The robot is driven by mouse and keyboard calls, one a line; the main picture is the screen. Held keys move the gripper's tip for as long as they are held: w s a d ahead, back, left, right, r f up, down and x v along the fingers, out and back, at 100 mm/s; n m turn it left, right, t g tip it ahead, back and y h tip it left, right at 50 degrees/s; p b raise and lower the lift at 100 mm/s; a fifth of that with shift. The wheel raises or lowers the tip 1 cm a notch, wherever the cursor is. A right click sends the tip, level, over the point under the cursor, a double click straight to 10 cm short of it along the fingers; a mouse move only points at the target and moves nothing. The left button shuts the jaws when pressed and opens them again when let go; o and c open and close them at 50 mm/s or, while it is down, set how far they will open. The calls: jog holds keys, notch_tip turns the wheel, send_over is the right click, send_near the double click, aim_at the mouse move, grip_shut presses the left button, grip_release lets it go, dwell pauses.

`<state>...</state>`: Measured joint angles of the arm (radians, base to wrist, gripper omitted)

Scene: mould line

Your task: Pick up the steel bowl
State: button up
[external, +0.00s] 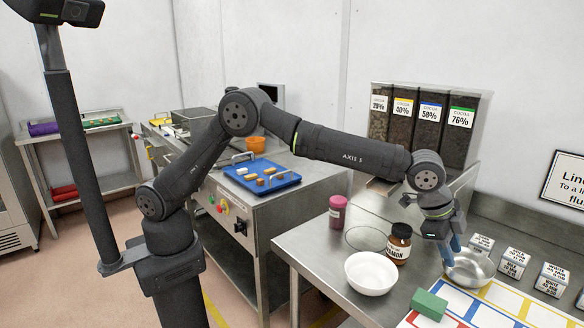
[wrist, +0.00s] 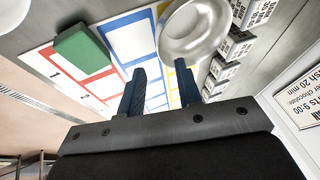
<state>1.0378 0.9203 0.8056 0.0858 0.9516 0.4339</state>
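The steel bowl (external: 474,270) stands upright on the steel bench at the right, by the top edge of a sheet with coloured squares. In the wrist view the steel bowl (wrist: 194,32) lies beyond the fingers, toward the upper right. My gripper (external: 450,258) is low at the bowl's left side. In the wrist view my gripper (wrist: 159,66) has its two blue fingers apart with nothing held between them. The right fingertip overlaps the bowl's near rim in that view; I cannot tell whether it touches.
A white bowl (external: 371,273), a brown jar (external: 398,245) and a pink jar (external: 337,212) stand left of my gripper. A green block (external: 429,304) lies on the coloured sheet (external: 492,309). Several labelled white cubes (external: 514,262) line the bowl's right side.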

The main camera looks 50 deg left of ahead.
aim_at(460, 283)
jog(key=x, duration=0.8)
jog(key=shift+a+f, duration=0.1)
jog(key=shift+f, duration=0.05)
jog(key=shift+c, duration=0.2)
grip_shut()
